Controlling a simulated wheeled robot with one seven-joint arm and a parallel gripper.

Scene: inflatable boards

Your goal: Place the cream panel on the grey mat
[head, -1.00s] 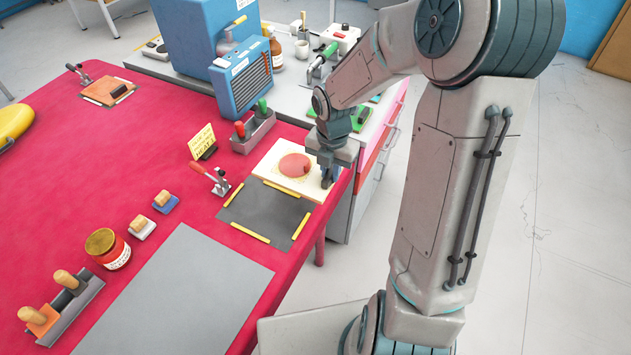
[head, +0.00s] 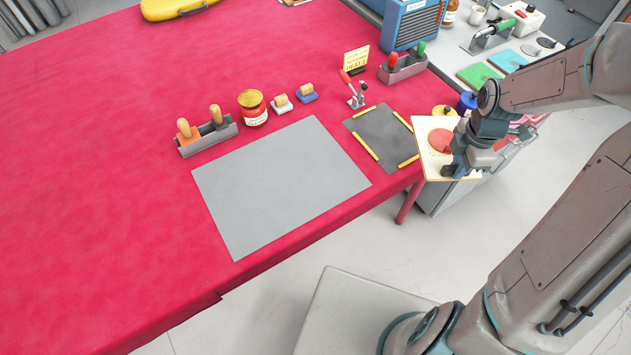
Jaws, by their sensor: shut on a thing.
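The cream panel (head: 431,169), a flat square with a red disc on it, is at the right of the head view, by the table's right edge. My gripper (head: 456,171) is shut on its near right edge. The panel looks raised and reaches out past the table edge; its exact height I cannot tell. The light grey mat (head: 280,188) lies flat and bare on the red table, left of the panel and apart from it.
A dark grey board (head: 386,138) with yellow strips lies between the mat and the panel. A toggle clamp (head: 355,95), small stamps (head: 282,104), a red jar (head: 253,108) and a tool holder (head: 207,136) stand behind the mat. The red table (head: 110,190) is clear at left.

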